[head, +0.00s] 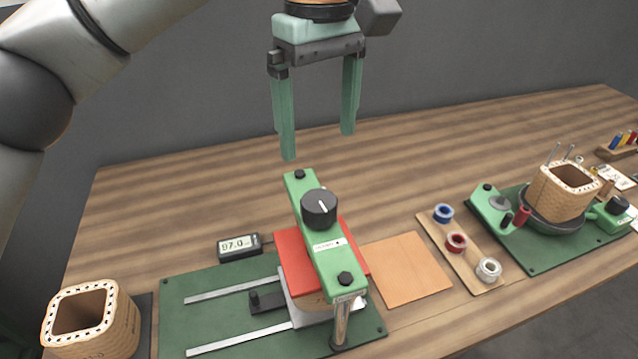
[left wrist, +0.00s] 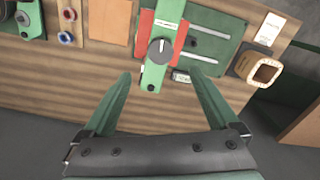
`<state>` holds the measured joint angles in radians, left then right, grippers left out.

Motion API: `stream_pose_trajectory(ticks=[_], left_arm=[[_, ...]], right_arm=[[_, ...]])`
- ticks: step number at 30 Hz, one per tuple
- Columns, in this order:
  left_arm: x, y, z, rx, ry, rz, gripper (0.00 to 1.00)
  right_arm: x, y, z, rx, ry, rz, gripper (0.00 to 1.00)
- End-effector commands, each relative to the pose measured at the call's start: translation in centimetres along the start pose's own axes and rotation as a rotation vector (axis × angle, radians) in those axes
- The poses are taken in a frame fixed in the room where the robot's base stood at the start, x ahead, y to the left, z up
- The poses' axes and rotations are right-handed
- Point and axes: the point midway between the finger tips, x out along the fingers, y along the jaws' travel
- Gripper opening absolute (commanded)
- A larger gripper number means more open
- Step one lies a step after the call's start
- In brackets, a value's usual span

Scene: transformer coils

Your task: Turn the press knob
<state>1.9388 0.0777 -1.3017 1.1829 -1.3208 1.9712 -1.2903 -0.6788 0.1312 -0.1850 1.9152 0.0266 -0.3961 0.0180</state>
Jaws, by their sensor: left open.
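The press knob (head: 319,208) is a round black knob with a white pointer line, set on top of the green press bar (head: 330,255). In the left wrist view the knob (left wrist: 160,51) lies ahead of and between the finger lines. My left gripper (head: 318,146) has two green fingers and is open and empty. It hangs above and behind the knob, clear of it and of the bar. It also shows in the left wrist view (left wrist: 160,78). A red block (head: 292,258) sits beneath the bar. My right gripper is not in view.
A gauge reading 97.0 (head: 240,246) stands left of the press on the table (head: 170,205). A coil former (head: 110,330) is at the front left. A brown sheet (head: 405,270), a rack of tape rolls (head: 447,262) and a second green fixture (head: 555,250) lie to the right.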

Motion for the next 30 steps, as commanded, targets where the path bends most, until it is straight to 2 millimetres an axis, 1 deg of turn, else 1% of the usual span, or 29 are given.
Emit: stream_pose_trajectory(ticks=[1, 5, 9, 12, 15, 18, 21, 30], left_arm=[[1.0, -0.1, 0.0, 0.000, -0.001, -0.003, 0.94], [3.5, -0.1, 0.0, 0.001, -0.002, -0.004, 0.94], [6.4, -0.1, 0.0, 0.000, -0.002, -0.003, 0.94], [8.3, -0.1, 0.0, 0.000, -0.002, -0.003, 0.94], [9.7, -0.1, 0.0, -0.001, -0.002, -0.001, 0.94], [10.8, -0.1, 0.0, -0.001, -0.001, -0.002, 0.94], [11.3, -0.1, 0.0, -0.001, 0.000, 0.000, 0.94], [11.5, -0.1, 0.0, -0.001, 0.000, 0.000, 0.94]], right_arm=[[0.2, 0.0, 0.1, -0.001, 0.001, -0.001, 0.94], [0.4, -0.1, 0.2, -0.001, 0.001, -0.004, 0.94], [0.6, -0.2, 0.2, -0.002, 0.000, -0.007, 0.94], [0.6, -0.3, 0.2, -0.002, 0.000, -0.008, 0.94], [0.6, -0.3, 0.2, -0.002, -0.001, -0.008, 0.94], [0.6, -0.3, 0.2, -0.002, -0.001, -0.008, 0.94], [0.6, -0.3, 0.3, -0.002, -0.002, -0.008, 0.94], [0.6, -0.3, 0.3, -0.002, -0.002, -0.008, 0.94]])
